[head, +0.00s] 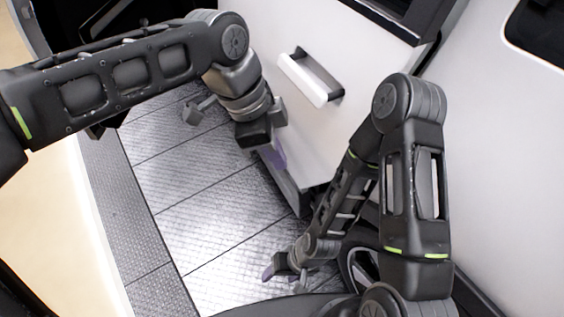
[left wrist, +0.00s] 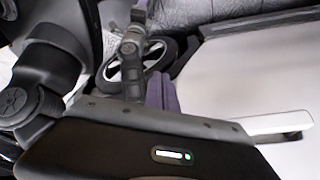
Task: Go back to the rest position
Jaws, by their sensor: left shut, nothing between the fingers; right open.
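My left gripper (head: 277,157) hangs in front of the white cabinet, below and to the left of its handle. Its purple fingers are together with nothing between them. They also show in the left wrist view (left wrist: 161,92). My right gripper (head: 283,272) is low in the head view, over the metal floor. It is open, and I see nothing held in it; its fingers are small and partly hidden.
The white cabinet (head: 345,140) has a bar handle (head: 310,80) near my left wrist. Textured metal floor panels (head: 185,180) lie below, mostly clear. A white panel (head: 505,170) stands to the right of my right arm.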

